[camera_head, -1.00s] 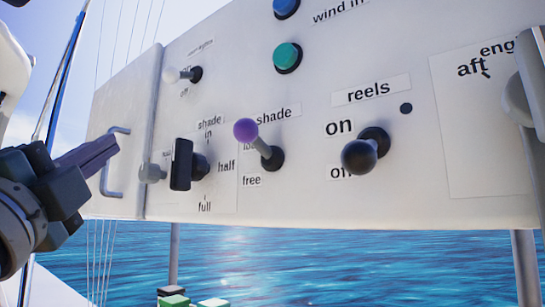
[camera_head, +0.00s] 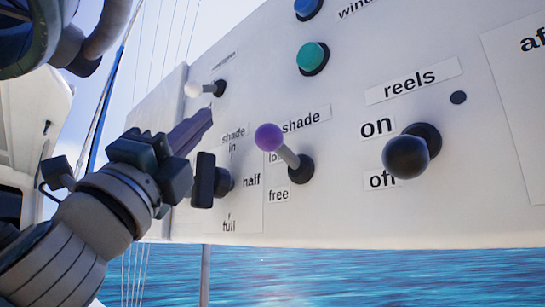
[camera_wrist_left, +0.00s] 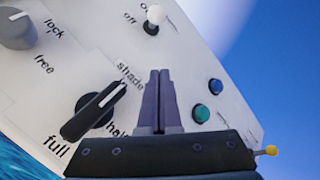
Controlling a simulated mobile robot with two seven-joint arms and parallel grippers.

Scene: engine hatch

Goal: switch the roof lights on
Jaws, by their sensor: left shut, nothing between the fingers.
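A small toggle with a white knob (camera_head: 194,89) sits at the upper left of the white panel (camera_head: 340,205). Its label is too small to read. The wrist view shows the white toggle (camera_wrist_left: 153,17) beyond the fingers, with an "off" mark beside it and a second mark partly cut off. I cannot tell its position for certain. My left gripper (camera_head: 207,116) is shut and empty, its purple-grey fingers pointing at the panel just below the toggle, apart from it in the picture. The wrist view shows the closed fingertips (camera_wrist_left: 160,73). My right gripper is not in view.
Close below the fingers is a black shade knob (camera_head: 204,180) marked in, half, full. To its right are a purple-tipped lever (camera_head: 269,137) and a black reels lever (camera_head: 406,156). Teal (camera_head: 312,57) and blue (camera_head: 307,7) buttons are above. Open air lies left of the panel.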

